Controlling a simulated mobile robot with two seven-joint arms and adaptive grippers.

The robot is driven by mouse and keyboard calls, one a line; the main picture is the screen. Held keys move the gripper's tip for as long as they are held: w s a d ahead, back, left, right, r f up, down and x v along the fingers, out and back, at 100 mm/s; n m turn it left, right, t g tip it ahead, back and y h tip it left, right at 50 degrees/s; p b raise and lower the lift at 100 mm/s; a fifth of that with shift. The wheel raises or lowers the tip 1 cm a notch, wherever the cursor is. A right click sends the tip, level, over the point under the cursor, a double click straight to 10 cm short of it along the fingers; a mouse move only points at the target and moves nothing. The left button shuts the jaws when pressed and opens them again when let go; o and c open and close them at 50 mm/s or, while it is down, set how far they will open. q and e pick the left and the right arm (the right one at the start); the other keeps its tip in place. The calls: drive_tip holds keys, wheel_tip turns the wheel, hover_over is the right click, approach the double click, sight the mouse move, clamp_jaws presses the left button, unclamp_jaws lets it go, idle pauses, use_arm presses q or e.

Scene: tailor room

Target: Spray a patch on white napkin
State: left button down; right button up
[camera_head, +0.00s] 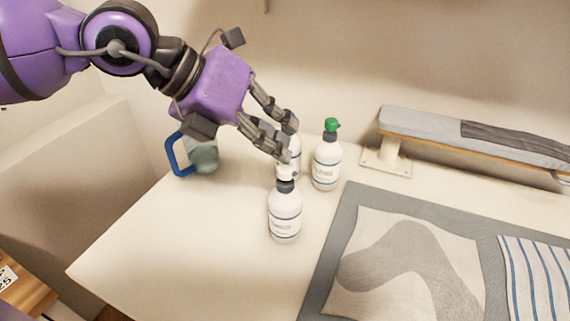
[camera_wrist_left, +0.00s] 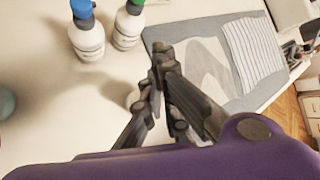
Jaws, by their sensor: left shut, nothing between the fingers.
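A third white bottle with a green top (camera_head: 326,165) stands to the right. All stand upright. The white napkin with a grey patch (camera_head: 370,235) lies flat on the grey mat (camera_head: 332,235). In the left wrist view my shut fingers (camera_wrist_left: 160,52) partly cover the napkin (camera_wrist_left: 200,55). My right gripper is out of view.
A jug with a blue handle (camera_head: 203,155) stands at the table's left, behind the gripper. A striped cloth (camera_head: 540,280) lies on the mat's right. A padded ironing board (camera_head: 420,125) stands at the back right. The table's front left (camera_head: 180,250) is clear.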

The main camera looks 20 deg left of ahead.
use_arm(q)
wheel_tip(320, 180, up, 6)
drive_tip(key=p, duration=0.1)
idle(0.4)
idle(0.7)
